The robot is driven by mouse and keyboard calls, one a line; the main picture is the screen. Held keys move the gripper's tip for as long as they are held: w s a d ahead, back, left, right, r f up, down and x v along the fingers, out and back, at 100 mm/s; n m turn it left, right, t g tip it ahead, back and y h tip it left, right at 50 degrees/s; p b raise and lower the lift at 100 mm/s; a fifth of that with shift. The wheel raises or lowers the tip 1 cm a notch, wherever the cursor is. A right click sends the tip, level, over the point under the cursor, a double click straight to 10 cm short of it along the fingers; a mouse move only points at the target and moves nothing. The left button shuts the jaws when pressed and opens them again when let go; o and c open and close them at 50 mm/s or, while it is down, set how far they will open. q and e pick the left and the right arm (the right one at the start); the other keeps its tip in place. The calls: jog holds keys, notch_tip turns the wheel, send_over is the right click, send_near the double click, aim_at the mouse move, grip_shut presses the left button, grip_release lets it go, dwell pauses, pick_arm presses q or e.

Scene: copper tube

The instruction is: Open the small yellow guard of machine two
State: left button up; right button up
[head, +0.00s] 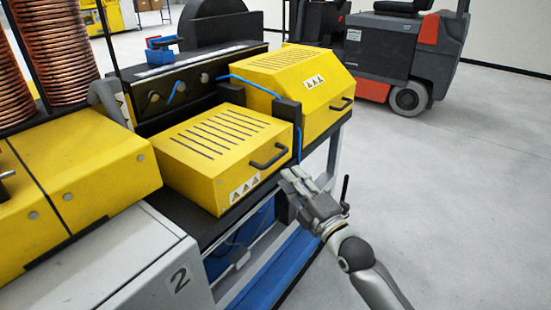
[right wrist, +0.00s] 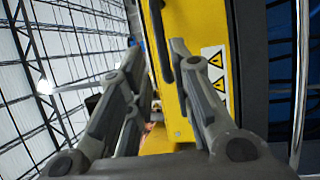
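The small yellow guard (head: 232,180) is a slotted box lid, closed on the black bench of the machine marked 2 (head: 179,279). Its dark handle (head: 270,158) is on the right front face, beside warning triangles (head: 245,187). My right gripper (head: 291,175) is just below and right of the handle, apart from it in the head view. My left gripper is out of view.
A larger yellow guard (head: 300,75) with its own handle stands behind, past a black post (head: 287,125). A yellow and grey housing (head: 100,180) is at the left. Copper coils (head: 55,50) stand at the back left. A forklift (head: 405,50) is at the back right. The floor at right is clear.

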aim_at(277, 160)
jog(key=x, duration=0.8)
jog(key=shift+w+d+f, duration=0.1)
jog(key=shift+f, duration=0.05)
jog(key=shift+w+a, duration=0.2)
jog(key=shift+w, duration=0.2)
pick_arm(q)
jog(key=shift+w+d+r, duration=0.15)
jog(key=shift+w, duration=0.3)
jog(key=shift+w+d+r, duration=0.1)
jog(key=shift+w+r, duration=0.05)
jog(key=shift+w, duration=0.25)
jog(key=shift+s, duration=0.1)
pick_arm(e)
jog(key=shift+c, duration=0.5)
grip_shut()
